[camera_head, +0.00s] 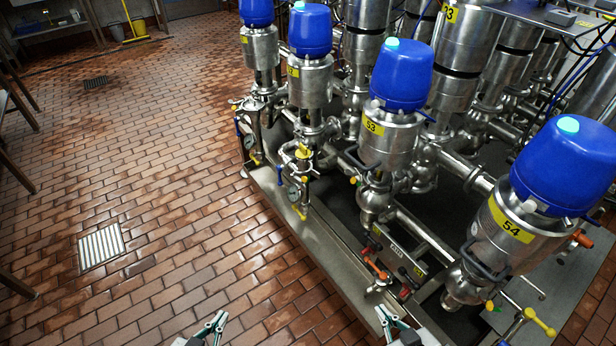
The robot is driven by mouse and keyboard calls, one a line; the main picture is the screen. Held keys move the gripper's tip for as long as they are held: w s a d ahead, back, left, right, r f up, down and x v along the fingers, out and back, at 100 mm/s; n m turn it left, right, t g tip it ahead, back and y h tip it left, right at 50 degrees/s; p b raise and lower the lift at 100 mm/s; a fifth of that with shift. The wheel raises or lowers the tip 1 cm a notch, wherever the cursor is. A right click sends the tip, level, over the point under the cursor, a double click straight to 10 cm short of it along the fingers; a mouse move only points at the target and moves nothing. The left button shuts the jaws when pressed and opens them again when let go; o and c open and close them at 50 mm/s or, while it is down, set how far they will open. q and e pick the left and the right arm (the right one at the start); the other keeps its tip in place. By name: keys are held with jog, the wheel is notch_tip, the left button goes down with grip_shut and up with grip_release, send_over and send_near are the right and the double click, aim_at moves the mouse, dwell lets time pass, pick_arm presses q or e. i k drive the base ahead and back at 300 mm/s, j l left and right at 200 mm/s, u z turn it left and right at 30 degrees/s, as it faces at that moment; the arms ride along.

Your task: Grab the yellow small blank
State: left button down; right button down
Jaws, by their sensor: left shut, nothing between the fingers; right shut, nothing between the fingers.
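A small yellow cap-like piece (303,152) sits on the pipework below the second blue-topped valve from the left. It looks like the yellow small blank, but it is too small to be sure. My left gripper (218,322) is at the bottom edge, over the brick floor, shut and empty. My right gripper (384,316) is at the bottom edge near the platform's front edge, shut and empty. Both are well apart from the yellow piece, which is farther up the picture.
Valves with blue tops, such as valve 53 (386,140) and valve 54 (518,217), crowd the right side. A steel platform edge (312,254) runs diagonally in front. An orange-handled valve (376,270) is low in front. The brick floor (170,190) at left is mostly clear.

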aim_at(303, 152)
jog(key=i+j, duration=0.2)
jog(key=j, duration=0.15)
jog(key=i+j, duration=0.15)
jog(key=j, duration=0.2)
jog(key=i+j, duration=0.2)
jog(key=j, duration=0.2)
jog(key=i+j+z, duration=0.1)
jog(key=j, duration=0.25)
jog(key=i, duration=0.05)
